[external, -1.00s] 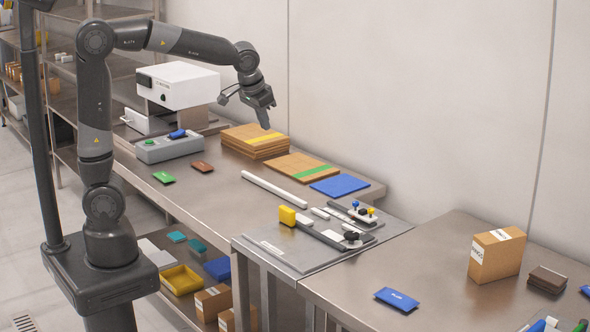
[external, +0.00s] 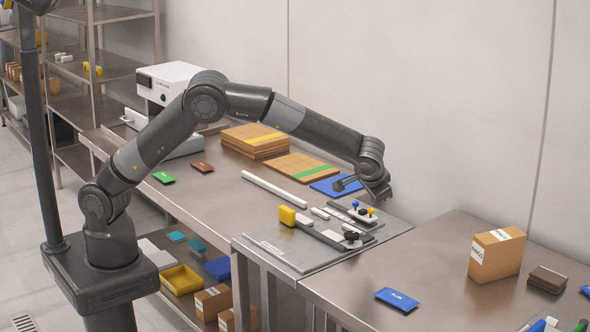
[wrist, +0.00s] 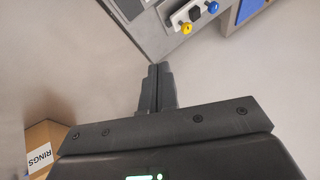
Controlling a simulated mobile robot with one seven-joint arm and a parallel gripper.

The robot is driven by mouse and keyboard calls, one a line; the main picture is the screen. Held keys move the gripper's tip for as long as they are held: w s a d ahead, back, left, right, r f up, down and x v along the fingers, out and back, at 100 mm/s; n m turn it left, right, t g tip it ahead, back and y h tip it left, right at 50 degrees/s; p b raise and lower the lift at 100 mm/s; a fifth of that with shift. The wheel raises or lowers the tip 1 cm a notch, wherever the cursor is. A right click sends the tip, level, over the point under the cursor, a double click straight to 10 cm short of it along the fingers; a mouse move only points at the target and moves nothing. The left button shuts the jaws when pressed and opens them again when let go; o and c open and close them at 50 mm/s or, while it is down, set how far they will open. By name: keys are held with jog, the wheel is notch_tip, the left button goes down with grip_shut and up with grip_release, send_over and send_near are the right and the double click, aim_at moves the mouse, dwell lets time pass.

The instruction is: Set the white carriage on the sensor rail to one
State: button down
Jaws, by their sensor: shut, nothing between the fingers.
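My gripper (external: 380,197) is shut and empty, raised above the bench beside the back right of the grey plate. In the wrist view its fingers (wrist: 158,72) are together. On the plate (external: 272,247), a dark rail (external: 318,235) runs from a yellow block (external: 287,215) towards a black knob unit (external: 351,237). A small white block (external: 304,220), which looks like the white carriage, sits near the yellow block. A second white piece (external: 332,235) lies further along; I cannot tell its role. My gripper is apart from all of these.
A small unit with a blue knob (wrist: 213,7) and a yellow knob (wrist: 186,28) is near my fingertips in the wrist view. A blue sheet (external: 335,186) lies behind.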

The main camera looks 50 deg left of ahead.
send_near(375, 218)
jog(key=f, duration=0.1)
jog(key=d+f, duration=0.1)
jog(key=f, duration=0.1)
jog(key=w+d+f, duration=0.1)
jog(key=shift+d+f, duration=0.1)
jog(key=shift+f, duration=0.05)
jog(key=shift+w+a+r, duration=0.1)
jog(key=shift+w+a, duration=0.1)
jog(key=shift+a, duration=0.4)
jog(key=shift+w+a+r, duration=0.1)
jog(key=shift+w+a, duration=0.1)
jog(key=shift+a, duration=0.45)
jog(key=shift+w+a, duration=0.2)
jog(key=shift+a, duration=0.35)
jog(key=shift+a, duration=0.15)
jog(key=a, duration=1)
jog(key=shift+a, duration=0.35)
